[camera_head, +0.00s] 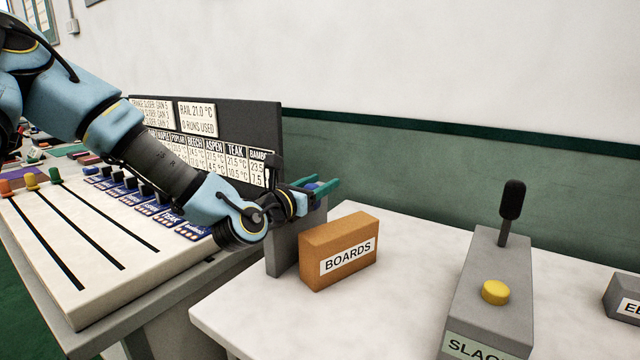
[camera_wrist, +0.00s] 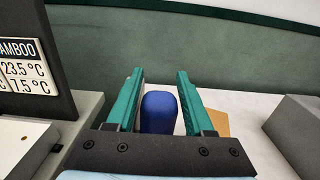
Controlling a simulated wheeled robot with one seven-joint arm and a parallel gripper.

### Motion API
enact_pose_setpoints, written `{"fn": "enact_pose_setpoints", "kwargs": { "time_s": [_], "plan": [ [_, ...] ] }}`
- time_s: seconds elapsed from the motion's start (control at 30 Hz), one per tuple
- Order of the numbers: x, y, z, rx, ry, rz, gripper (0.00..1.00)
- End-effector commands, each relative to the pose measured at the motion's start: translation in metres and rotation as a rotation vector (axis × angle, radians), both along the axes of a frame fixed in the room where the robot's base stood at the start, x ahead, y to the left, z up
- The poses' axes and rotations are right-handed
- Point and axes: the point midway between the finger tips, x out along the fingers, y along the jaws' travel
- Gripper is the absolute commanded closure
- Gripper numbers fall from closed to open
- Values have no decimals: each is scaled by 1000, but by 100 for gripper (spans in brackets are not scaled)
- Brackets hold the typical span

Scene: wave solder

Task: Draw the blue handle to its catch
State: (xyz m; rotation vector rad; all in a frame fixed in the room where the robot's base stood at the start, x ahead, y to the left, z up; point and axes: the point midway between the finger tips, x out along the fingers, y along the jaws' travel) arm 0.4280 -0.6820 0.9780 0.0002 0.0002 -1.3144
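The blue handle (camera_wrist: 159,112) shows in the wrist view as an upright rounded grip between the two green fingers of my gripper (camera_wrist: 159,100). The fingers stand apart, with a gap to the handle on the right; on the left the gap is narrow, and I cannot tell if that finger touches it. In the head view my gripper (camera_head: 322,187) is above the grey upright post behind the boards box, and only a bit of the blue handle (camera_head: 311,185) shows between the fingers. The catch cannot be made out.
An orange-brown box marked BOARDS (camera_head: 340,250) stands just in front of the post. A grey unit with a yellow button (camera_head: 495,292) and a black lever (camera_head: 512,205) stands to the right. A sloped slider panel (camera_head: 100,240) lies left, under my arm. The white tabletop between is clear.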

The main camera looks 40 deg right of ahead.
Motion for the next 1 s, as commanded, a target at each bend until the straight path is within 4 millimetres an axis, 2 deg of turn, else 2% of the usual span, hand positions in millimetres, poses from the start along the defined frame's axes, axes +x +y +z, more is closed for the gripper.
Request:
{"fn": "enact_pose_setpoints", "kwargs": {
  "time_s": [0.07, 0.43, 1.0],
  "plan": [
    [0, 0, 0, 0, 0, 0, 58],
    [0, 0, 0, 0, 0, 0, 99],
    [0, 0, 0, 0, 0, 0, 100]
  ]
}}
